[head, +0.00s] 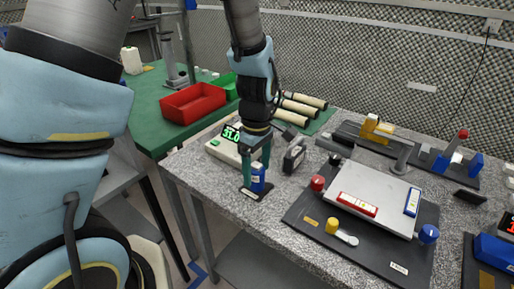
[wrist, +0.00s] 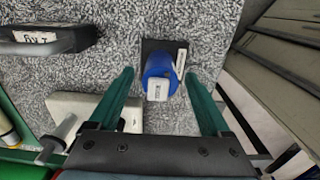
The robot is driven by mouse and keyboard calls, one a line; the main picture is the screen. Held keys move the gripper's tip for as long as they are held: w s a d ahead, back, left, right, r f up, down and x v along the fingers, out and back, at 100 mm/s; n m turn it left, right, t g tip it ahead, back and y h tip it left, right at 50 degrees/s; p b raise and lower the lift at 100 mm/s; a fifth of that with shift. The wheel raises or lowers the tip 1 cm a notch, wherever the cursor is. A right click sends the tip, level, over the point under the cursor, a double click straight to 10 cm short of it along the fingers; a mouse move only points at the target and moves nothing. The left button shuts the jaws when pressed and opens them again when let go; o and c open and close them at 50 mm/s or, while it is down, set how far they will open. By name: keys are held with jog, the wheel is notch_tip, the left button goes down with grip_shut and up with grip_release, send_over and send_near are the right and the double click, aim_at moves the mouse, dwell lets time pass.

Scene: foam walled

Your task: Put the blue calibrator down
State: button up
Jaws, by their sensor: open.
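The blue calibrator (head: 257,178) stands upright on a small black pad (head: 259,192) near the left edge of the speckled table. In the wrist view the calibrator (wrist: 160,74) shows from above, round and blue with a white label, on the black pad (wrist: 178,47). My gripper (head: 255,183) is open, with its green fingers around the calibrator. In the wrist view the fingertips (wrist: 158,76) lie left and right of it, with a visible gap on each side. The calibrator rests on the pad, as far as I can see.
A white meter with a green display (head: 226,146) stands just left behind my gripper. A dark-framed device (head: 294,156) is to the right. A black board with a grey plate (head: 376,192) fills the table's right part. The table edge is close on the left.

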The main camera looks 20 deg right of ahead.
notch_tip(320, 180, up, 10)
jog(key=shift+f+b, duration=0.2)
jog(key=shift+b, duration=0.55)
jog(key=w+a+m, duration=0.2)
jog(key=a+m, duration=0.1)
jog(key=a, duration=1.1)
jog(key=w+a+f+m+t, duration=0.1)
jog(key=w+a+m, duration=0.2)
jog(key=a, duration=1.1)
jog(key=shift+w+a+m+t, duration=0.2)
jog(key=shift+a+m+t, duration=0.1)
jog(key=shift+m, duration=0.2)
jog(key=shift+f, duration=0.1)
